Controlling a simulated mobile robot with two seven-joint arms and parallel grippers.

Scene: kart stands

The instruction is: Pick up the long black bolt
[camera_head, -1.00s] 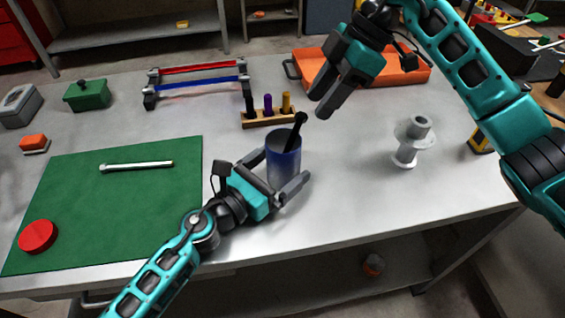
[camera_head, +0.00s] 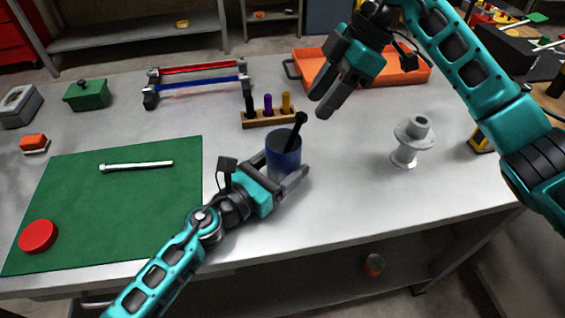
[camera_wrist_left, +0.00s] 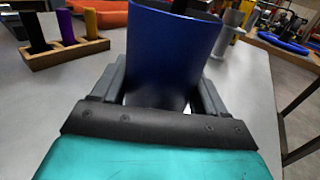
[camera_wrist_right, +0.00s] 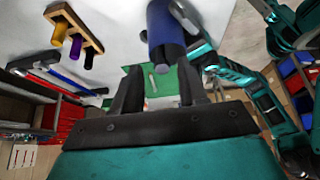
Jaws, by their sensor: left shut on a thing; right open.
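The long black bolt (camera_head: 297,127) stands tilted in a dark blue cup (camera_head: 283,166), its head above the rim. In the left wrist view the cup (camera_wrist_left: 170,50) fills the space between the fingers. My left gripper (camera_head: 283,180) is shut on the cup from the front. My right gripper (camera_head: 328,92) is open and empty, above and to the right of the bolt.
A wooden rack (camera_head: 268,117) with black, purple and yellow pegs stands behind the cup. A grey spool-shaped part (camera_head: 406,150) stands to the right. A silver bolt (camera_head: 136,166) and a red disc (camera_head: 38,236) lie on the green mat (camera_head: 120,220). An orange tray (camera_head: 405,75) is behind.

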